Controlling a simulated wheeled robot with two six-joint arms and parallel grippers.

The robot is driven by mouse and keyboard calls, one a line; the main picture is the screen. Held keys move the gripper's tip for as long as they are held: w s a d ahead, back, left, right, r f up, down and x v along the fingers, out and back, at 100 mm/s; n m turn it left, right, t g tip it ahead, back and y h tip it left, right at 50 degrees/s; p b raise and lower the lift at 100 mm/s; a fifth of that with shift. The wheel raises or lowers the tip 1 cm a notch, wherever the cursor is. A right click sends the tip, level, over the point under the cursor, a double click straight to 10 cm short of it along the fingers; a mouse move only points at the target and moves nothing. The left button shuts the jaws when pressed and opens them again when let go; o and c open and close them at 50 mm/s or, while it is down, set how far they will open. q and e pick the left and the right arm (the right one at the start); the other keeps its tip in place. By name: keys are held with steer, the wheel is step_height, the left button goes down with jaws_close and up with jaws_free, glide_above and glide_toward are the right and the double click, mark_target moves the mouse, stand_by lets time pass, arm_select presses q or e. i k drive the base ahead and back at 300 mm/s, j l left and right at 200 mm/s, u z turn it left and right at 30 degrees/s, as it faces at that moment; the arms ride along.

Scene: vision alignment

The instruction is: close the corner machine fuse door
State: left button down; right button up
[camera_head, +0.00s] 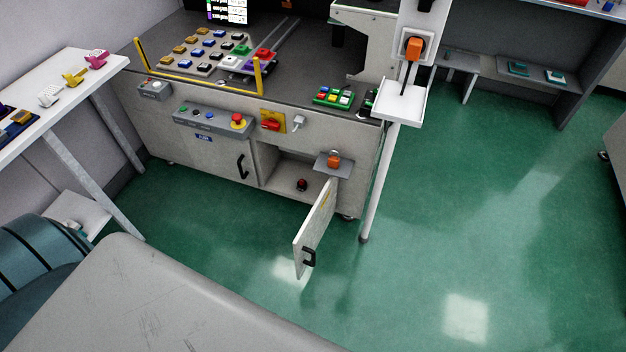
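The corner machine (225,110) stands at the upper middle of the head view. Its fuse door (318,225) is hinged on the right of a lower compartment and stands wide open, swung out toward me. A black handle (309,257) is on the door near its free edge. The open compartment (285,178) shows a red and black knob (301,184) inside. Left of it a second door (215,155) with a black handle is shut. Neither of my grippers shows in the view.
A white post with a small tray (402,103) stands just right of the machine. A white table (75,75) with small coloured parts is at the left. A large grey surface (150,300) fills the lower left. Green floor (480,210) is clear in front of and right of the open door.

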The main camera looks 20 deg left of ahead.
mark_target(306, 241)
steer(key=u, duration=0.7)
